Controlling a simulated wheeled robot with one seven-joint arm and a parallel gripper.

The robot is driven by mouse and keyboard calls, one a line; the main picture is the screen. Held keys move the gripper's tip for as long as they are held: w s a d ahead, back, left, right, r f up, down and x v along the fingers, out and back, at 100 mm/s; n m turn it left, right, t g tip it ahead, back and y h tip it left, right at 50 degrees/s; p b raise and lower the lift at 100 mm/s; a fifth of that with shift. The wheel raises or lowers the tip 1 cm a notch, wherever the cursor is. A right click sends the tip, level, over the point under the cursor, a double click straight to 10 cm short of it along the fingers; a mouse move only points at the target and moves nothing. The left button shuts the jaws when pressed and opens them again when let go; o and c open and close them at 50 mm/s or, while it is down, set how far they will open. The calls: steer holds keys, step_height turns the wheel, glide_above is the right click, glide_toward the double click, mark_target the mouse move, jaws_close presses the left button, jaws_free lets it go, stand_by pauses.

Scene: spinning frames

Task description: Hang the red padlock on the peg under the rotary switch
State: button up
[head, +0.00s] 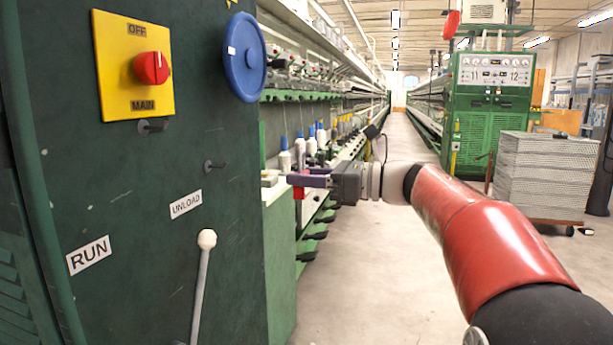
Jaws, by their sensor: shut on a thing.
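The red rotary switch (151,68) sits on a yellow plate (110,57) marked OFF and MAIN, on the dark green cabinet face at the left. A short dark peg (152,127) sticks out just below the plate, with nothing hanging on it. My gripper (306,181) is right of the cabinet face, apart from it and lower than the peg. It is shut on the red padlock (299,193), of which only a small red part shows below the purple fingers. The padlock's shackle cannot be made out.
A second peg (214,166) is lower right of the first, above the UNLOAD label (186,204). A blue handwheel (244,57) and a white-knobbed lever (202,275) stand out from the cabinet. Spinning frame shelves (316,225) are behind my gripper. The aisle floor (360,270) is clear.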

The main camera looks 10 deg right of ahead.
steer(key=shift+d+r, duration=0.1)
steer(key=p+v, duration=0.1)
steer(key=v, duration=0.6)
steer(key=shift+d+p, duration=0.15)
steer(key=shift+p, duration=0.25)
steer(key=shift+s, duration=0.1)
stand_by(1.3)
